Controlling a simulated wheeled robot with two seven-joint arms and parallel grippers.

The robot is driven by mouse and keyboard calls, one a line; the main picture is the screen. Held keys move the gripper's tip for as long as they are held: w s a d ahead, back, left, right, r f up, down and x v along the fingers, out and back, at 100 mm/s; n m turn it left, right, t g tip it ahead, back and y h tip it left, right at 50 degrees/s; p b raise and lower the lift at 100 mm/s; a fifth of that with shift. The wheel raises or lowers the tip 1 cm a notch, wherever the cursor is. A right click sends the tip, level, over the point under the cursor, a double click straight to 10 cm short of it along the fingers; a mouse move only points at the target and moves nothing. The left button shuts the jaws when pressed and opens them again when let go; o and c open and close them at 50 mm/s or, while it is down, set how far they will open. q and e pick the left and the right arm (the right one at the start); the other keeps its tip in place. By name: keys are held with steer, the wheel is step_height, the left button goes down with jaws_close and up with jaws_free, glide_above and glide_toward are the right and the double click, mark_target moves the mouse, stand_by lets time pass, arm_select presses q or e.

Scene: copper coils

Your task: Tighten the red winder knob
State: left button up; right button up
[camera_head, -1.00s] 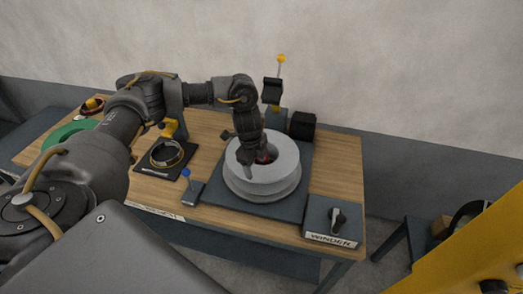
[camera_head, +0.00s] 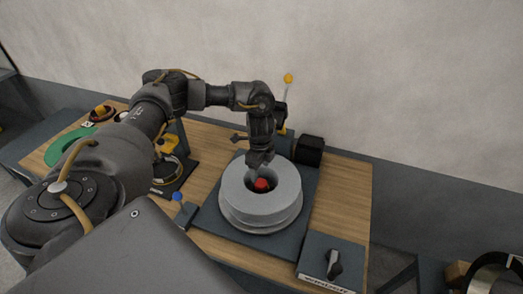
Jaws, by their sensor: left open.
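The red knob (camera_head: 261,184) sits in the central hollow of the grey winder spool (camera_head: 262,205), which stands on a dark plate on the wooden bench. My left gripper (camera_head: 259,163) points down from above, at the back edge of the hollow, just behind and above the knob. It looks apart from the knob, and its fingers are small and partly dark against the hollow. My right gripper is not in view.
A black switch (camera_head: 334,263) on a labelled box stands at the front right. A blue-topped lever (camera_head: 178,197) is left of the spool. A yellow-topped pole (camera_head: 288,78) and a black block (camera_head: 310,150) stand behind. Bare bench (camera_head: 346,190) lies to the right.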

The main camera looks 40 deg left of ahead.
mark_target(261, 183)
arm_select(q)
steer(key=f+p, duration=0.1)
steer(key=f, duration=0.5)
steer(key=shift+w, duration=0.2)
steer(key=shift+f, duration=0.75)
steer(key=c, duration=1)
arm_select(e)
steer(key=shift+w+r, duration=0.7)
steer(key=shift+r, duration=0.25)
